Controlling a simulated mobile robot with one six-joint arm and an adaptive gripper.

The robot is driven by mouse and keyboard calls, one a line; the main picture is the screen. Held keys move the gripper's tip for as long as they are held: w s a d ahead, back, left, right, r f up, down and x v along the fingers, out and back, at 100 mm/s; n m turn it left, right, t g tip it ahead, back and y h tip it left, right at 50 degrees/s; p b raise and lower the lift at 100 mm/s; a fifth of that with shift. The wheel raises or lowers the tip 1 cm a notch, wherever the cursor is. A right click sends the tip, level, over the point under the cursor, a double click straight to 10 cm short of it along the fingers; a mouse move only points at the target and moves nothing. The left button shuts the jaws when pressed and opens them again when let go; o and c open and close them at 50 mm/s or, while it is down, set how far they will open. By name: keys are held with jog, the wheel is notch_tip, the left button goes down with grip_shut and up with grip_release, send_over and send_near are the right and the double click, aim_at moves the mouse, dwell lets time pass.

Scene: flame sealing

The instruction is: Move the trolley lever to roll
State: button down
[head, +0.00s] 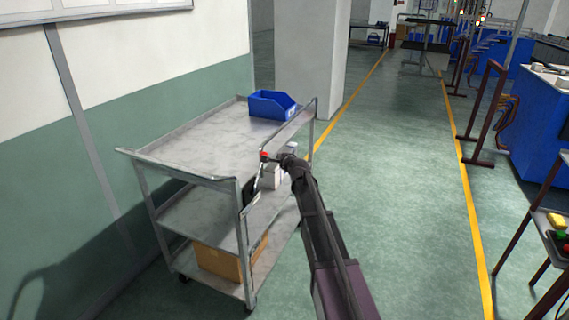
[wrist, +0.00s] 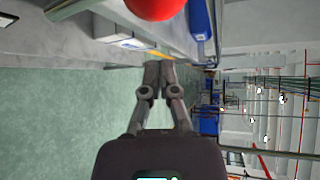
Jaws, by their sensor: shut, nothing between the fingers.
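The grey metal trolley (head: 190,143) stands by the left wall, with several shelves and wheels. Its lever has a red knob (head: 264,155) at the near right side of the trolley. In the wrist view the red knob (wrist: 155,8) is large at the top edge and cut off by the frame. My gripper (head: 283,157) is just right of the knob in the head view. In the wrist view my gripper (wrist: 160,66) has its fingers together and empty, apart from the knob.
A blue bin (head: 271,105) sits on the trolley's top shelf, and a cardboard box (head: 225,262) is on the bottom shelf. A white pillar (head: 312,60) stands behind. Green floor (head: 410,200) is open to the right, up to a yellow line and workbenches.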

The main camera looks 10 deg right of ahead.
jog(key=a, duration=0.1)
jog(key=s+a+r+p, duration=0.1)
jog(key=a, duration=0.1)
jog(key=shift+s+a+r+p, duration=0.1)
jog(key=shift+s+a+p, duration=0.1)
jog(key=shift+p, duration=0.1)
dwell(0.3)
